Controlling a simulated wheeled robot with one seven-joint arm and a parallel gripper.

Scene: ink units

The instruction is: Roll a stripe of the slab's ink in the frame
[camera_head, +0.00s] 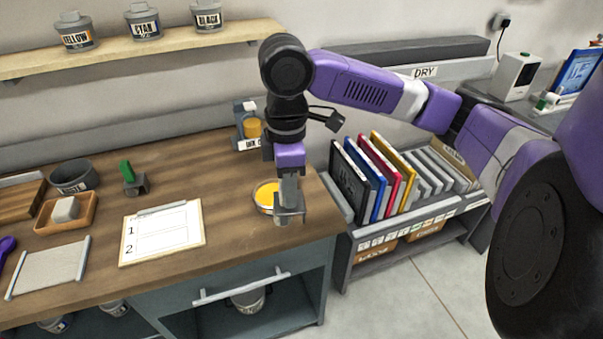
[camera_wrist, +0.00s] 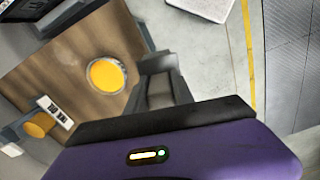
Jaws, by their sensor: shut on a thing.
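My gripper (camera_head: 289,190) points down at the table's right end, shut on a small tool. Only the tool's grey bracket-like end (camera_head: 291,212) shows clearly; it looks like a roller's yoke. Its handle is hidden. A round slab with yellow ink (camera_head: 265,197) lies just left of and behind the tool; I cannot tell if they touch. In the wrist view the yellow slab (camera_wrist: 106,75) shows beside a dark grey piece (camera_wrist: 160,82) at my gripper. A sheet on a board (camera_head: 162,232), with frames numbered 1 and 2, lies left of the slab; both frames look blank.
A green-handled tool (camera_head: 130,178) stands behind the sheet. A wooden tray (camera_head: 67,212), a grey bowl (camera_head: 75,177) and a pale flat panel (camera_head: 48,267) lie left. A yellow-filled container (camera_head: 250,127) stands behind my gripper. A rack of coloured panels (camera_head: 385,175) is right of the table.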

